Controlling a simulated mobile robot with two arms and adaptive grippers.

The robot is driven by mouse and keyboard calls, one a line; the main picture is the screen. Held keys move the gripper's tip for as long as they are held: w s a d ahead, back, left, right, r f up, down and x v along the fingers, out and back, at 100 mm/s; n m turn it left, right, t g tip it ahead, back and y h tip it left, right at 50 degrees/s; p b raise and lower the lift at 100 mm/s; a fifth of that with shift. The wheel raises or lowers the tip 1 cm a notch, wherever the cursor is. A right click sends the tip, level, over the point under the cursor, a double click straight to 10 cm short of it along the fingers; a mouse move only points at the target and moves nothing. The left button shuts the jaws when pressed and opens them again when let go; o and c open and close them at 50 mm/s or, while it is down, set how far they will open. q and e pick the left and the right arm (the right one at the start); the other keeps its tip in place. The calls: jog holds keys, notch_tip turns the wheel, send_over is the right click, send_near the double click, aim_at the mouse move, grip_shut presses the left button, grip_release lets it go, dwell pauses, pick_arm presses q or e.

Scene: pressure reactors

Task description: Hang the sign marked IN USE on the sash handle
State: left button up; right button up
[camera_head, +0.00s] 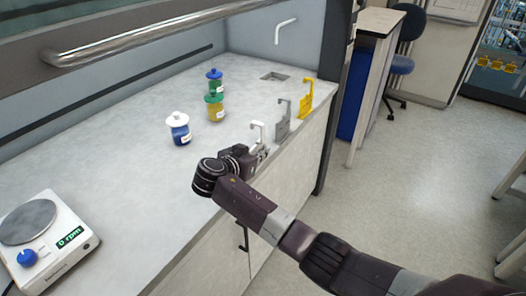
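Three hook-topped signs stand in a row near the front edge of the bench: a white one (257,131), a grey one (283,122) and a yellow one (305,100). Their lettering cannot be read, so I cannot tell which is marked IN USE. My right gripper (256,157) is low at the white sign, whose lower part is partly hidden by it. I cannot tell whether its fingers are closed on that sign. The sash handle (165,37) is a metal bar across the top left. My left gripper is out of view.
Jars with white (179,131), green (215,107) and blue (215,81) lids stand on the bench (130,165) behind the signs. A stirrer plate (49,240) reading 0 rpm is at lower left. Bare bench lies between it and the jars.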

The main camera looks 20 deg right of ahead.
jog(key=shift+o, duration=1.1)
jog(key=shift+s+a, duration=0.15)
jog(key=shift+a, duration=0.1)
jog(key=shift+o, duration=0.6)
jog(key=shift+r, duration=0.1)
jog(key=shift+d, duration=0.15)
jog(key=shift+f, duration=0.25)
jog(key=p+v, duration=0.3)
jog(key=v, duration=0.4)
jog(key=shift+s+a, duration=0.25)
jog(key=shift+a, duration=0.1)
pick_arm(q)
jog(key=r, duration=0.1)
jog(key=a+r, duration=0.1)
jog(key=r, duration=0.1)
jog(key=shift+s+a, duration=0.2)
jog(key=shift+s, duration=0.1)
pick_arm(e)
jog(key=shift+f, duration=0.15)
